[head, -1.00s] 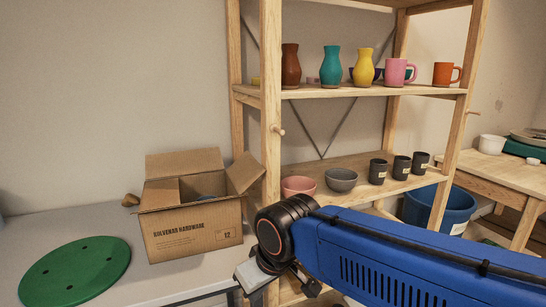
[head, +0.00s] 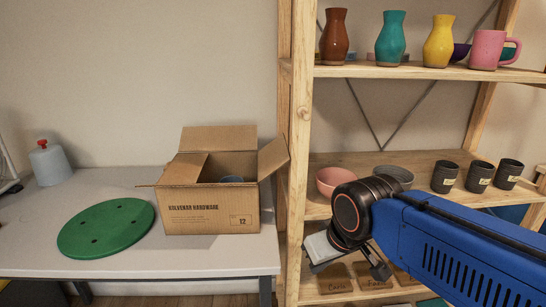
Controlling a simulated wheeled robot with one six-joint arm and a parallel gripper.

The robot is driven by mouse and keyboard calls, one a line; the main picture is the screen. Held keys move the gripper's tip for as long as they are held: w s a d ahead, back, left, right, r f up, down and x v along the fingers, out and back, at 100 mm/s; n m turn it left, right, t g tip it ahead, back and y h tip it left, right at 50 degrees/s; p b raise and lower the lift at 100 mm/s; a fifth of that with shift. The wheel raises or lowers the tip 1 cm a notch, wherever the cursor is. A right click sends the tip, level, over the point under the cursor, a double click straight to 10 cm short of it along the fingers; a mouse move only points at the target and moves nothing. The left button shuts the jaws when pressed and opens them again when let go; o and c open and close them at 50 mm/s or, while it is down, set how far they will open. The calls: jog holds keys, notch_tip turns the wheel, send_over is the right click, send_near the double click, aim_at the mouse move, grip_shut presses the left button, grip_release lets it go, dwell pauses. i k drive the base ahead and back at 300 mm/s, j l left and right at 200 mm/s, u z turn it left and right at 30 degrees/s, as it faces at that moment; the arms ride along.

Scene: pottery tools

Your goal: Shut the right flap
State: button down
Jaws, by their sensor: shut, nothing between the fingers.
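The open cardboard box (head: 210,218) stands on the grey table, its printed side facing me. Its right flap (head: 273,157) is raised and leans outward to the right, close to the shelf post. The back flap (head: 218,138) stands up against the wall side. Another flap (head: 187,167) shows at the left of the opening; how far it is folded I cannot tell. A bluish round thing (head: 231,179) is partly visible inside. My gripper (head: 345,265) is shut and empty, in front of the shelf, right of and lower than the box, touching neither box nor flap.
The wooden shelf (head: 297,120) stands right of the box, with vases, mugs, a pink bowl (head: 330,178) and dark cups. A green disc (head: 106,228) and a bottle with a red cap (head: 49,165) are on the table (head: 90,190). The table's front is clear.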

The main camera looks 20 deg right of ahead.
aim_at(275, 155)
jog(key=l+z, duration=0.25)
jog(key=z, duration=0.2)
jog(key=k+l+z, duration=0.4)
jog(key=z, duration=0.2)
